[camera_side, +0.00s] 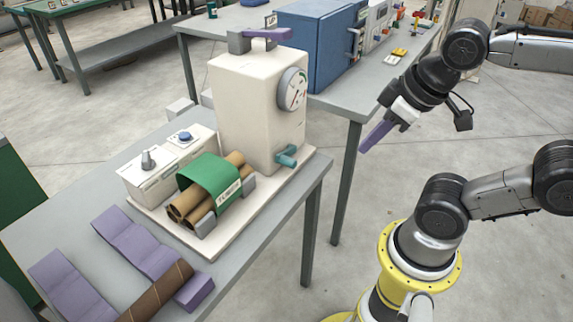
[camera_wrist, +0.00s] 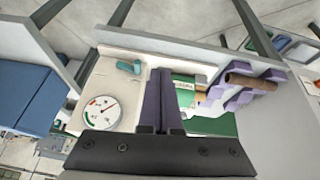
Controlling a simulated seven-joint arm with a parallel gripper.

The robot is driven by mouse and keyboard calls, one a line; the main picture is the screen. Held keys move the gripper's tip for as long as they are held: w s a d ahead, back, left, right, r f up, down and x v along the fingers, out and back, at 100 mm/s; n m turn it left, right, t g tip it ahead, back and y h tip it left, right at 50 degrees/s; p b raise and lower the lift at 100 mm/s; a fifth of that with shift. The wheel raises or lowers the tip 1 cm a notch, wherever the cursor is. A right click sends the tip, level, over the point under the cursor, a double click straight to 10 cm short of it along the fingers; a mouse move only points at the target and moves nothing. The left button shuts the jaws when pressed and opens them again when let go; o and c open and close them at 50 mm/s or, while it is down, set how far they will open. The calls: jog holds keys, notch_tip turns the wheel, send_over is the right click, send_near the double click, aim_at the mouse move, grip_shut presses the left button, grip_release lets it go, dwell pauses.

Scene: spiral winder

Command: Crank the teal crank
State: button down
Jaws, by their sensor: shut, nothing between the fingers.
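The teal crank (camera_side: 286,156) sticks out low on the front of the cream winder housing (camera_side: 255,110), below its round dial (camera_side: 293,89). My gripper (camera_side: 376,138) has purple fingers and hangs in the air to the right of the winder, clear of the crank. In the wrist view my gripper (camera_wrist: 163,78) shows its two fingers together with nothing between them.
Brown tubes under a green band (camera_side: 212,178) sit beside the housing. A control box (camera_side: 165,160) stands behind them. Purple cradles (camera_side: 140,245) hold a brown roll (camera_side: 157,290) at the table's front. A blue cabinet (camera_side: 320,45) stands on another table behind.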

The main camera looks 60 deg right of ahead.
jog(key=w+d+f+n+g+h, duration=0.1)
jog(key=w+d+n+g+h, duration=0.3)
jog(key=w+n+g+h, duration=0.75)
jog(key=w+a+f+n+t+h, duration=0.1)
jog(key=w+a+f+n+t, duration=0.3)
jog(key=f, duration=0.5)
jog(key=w+a+f+n+t+h, duration=0.1)
jog(key=w+a+f+n+t, duration=0.1)
jog(key=w+a+f, duration=0.5)
jog(key=shift+y, duration=0.25)
jog(key=x, duration=1.1)
jog(key=shift+s+f, duration=0.35)
jog(key=shift+f, duration=0.05)
jog(key=shift+r, duration=0.15)
jog(key=shift+r+y, duration=0.25)
jog(key=shift+y, duration=0.15)
